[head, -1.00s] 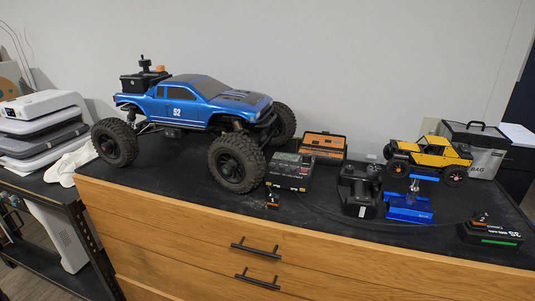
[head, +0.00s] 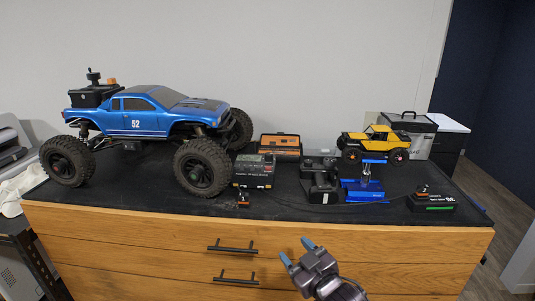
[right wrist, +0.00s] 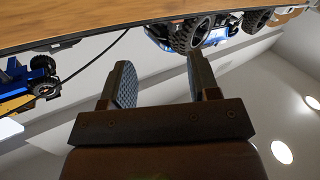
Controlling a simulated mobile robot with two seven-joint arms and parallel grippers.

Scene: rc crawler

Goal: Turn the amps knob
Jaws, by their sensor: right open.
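A small dark box with a display and buttons (head: 254,171), which looks like the charger, stands on the black mat just right of the blue crawler's front wheel. I cannot make out the amps knob on it at this size. My right gripper (head: 297,250) is in the lower middle of the head view, in front of the drawers and below the mat's front edge. It is open and empty, apart from everything. In the right wrist view its two fingers (right wrist: 158,82) are spread with nothing between them. My left gripper is not in view.
The large blue crawler (head: 160,112) fills the left of the mat. An orange-lined case (head: 281,145), a black device (head: 319,186), a blue stand (head: 363,190), a yellow crawler (head: 376,146) and a battery pack (head: 431,202) stand to the right. The drawer handle (head: 232,249) juts out.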

